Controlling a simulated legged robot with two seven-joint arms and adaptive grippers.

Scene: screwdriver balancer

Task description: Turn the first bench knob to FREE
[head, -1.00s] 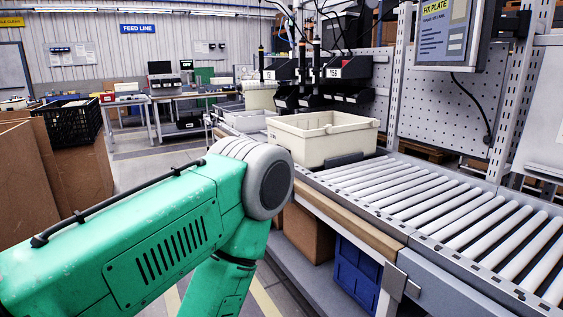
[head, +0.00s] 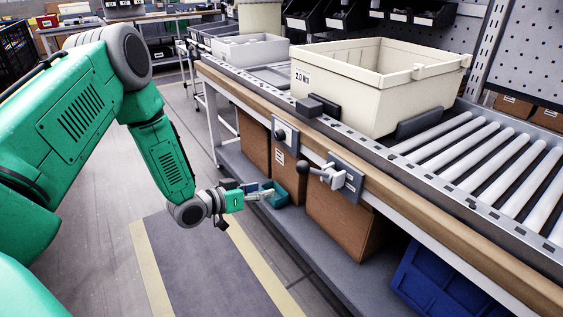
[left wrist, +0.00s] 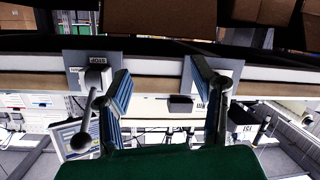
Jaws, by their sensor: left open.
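Two control plates sit on the front edge of the bench in the head view. The farther plate has a small round dark knob (head: 280,134). The nearer plate (head: 345,181) has a grey lever with a dark ball end (head: 303,167). Which one is first cannot be told, and no FREE mark is readable. My left gripper (head: 264,194) is open and empty, low in front of the bench, apart from both. In the left wrist view its spread fingers (left wrist: 160,90) show with the lever plate (left wrist: 73,64) at left; the right finger partly covers the other plate (left wrist: 238,69). My right gripper is not seen.
A cream tote (head: 345,90) stands on the roller conveyor (head: 490,150) above the wooden bench edge (head: 400,205). Brown boxes (head: 340,225) and a blue crate (head: 440,280) sit on the lower shelf. The floor (head: 200,255) in front is clear.

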